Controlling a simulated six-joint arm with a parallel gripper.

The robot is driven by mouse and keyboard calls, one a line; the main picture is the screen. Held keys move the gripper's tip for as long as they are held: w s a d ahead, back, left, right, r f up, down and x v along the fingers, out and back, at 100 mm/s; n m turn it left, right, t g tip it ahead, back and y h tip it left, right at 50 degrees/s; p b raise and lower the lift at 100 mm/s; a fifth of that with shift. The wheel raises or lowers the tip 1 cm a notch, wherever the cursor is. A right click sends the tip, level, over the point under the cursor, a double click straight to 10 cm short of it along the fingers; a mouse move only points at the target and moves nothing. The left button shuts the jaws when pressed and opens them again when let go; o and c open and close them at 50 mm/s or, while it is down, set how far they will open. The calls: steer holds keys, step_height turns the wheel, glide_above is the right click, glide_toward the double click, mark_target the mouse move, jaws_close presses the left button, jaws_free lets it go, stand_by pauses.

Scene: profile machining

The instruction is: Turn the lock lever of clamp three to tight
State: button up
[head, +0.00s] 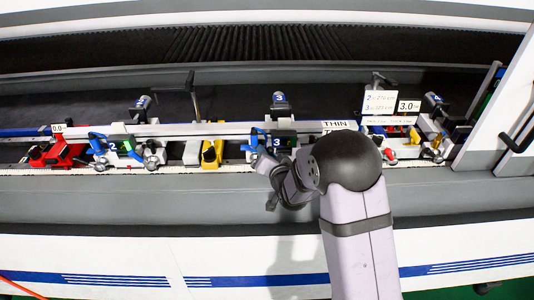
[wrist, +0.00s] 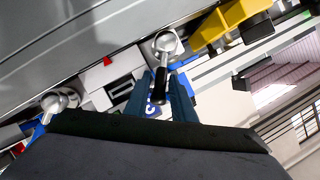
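Clamp three (head: 282,142), with a "3" on its dark block and blue parts at its left, sits mid-rail in the head view, partly behind my gripper. My gripper (head: 262,172) is at its front side. In the wrist view a lock lever (wrist: 165,45) has a silver round hub and a black handle pointing down the picture. My gripper (wrist: 161,97) shows two dark blue fingers standing apart, one on each side of the black handle. I cannot tell whether they touch it. The clamp's blue number plate behind the handle is mostly hidden.
A yellow block (wrist: 230,20) lies close right of the lever, and another silver knob (wrist: 53,103) is at left. A long profile (head: 225,128) runs above the clamps.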

jaws_close()
steer(key=shift+a+r+n+h+b, duration=0.25)
steer(key=shift+a+n+h+b, duration=0.1)
steer(key=shift+n, duration=0.15)
steer(key=shift+o, duration=1.8)
jaws_free()
steer(key=shift+s, duration=0.2)
steer(key=shift+b+v, duration=1.15)
steer(key=shift+v, duration=2.4)
